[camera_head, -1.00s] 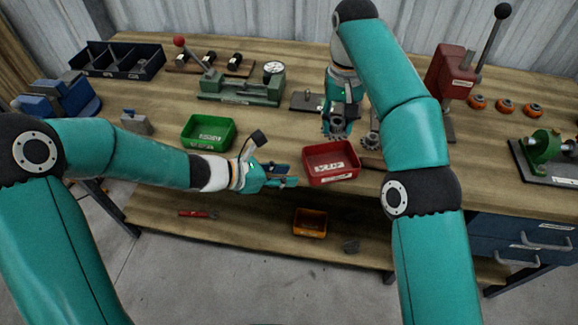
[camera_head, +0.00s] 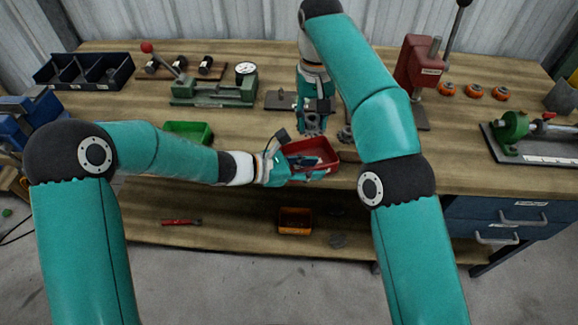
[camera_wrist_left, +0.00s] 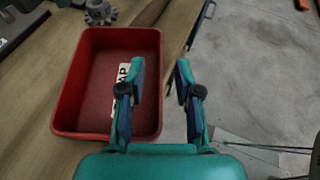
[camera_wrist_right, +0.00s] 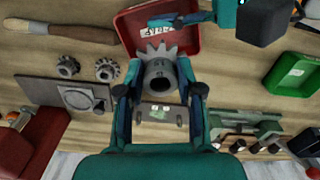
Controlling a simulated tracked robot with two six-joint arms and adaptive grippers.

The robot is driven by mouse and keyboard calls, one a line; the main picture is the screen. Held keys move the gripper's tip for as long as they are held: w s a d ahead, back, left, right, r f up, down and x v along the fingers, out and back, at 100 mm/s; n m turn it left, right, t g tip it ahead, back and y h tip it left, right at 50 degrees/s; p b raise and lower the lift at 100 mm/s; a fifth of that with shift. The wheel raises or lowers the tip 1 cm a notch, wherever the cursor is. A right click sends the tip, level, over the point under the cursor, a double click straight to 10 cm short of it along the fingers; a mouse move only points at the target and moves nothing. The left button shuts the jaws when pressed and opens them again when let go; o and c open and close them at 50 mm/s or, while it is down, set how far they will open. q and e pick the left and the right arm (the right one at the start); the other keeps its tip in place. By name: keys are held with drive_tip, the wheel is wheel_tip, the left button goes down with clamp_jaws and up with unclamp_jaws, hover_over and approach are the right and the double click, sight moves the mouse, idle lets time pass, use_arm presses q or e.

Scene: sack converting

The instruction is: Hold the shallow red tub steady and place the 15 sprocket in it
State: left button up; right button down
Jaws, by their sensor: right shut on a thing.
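The shallow red tub (camera_head: 326,161) sits near the bench's front edge, with a white label inside. My left gripper (camera_head: 308,172) is at its front side. In the left wrist view its fingers (camera_wrist_left: 160,92) are apart, one over the inside of the tub (camera_wrist_left: 84,125) and the other beyond its wall, over the floor. My right gripper (camera_head: 314,122) is behind the tub, shut on a grey toothed sprocket (camera_wrist_right: 160,75), apart from the tub. Any number on the sprocket is unreadable.
Two smaller sprockets (camera_wrist_right: 106,69) (camera_wrist_right: 67,66) lie on the bench beside a dark plate (camera_wrist_right: 65,95). A green tub (camera_head: 188,131) stands left of the red one, partly behind my left arm. An orange bin (camera_head: 295,221) is on the lower shelf.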

use_arm(q)
drive_tip(key=shift+x, duration=1.05)
clamp_jaws()
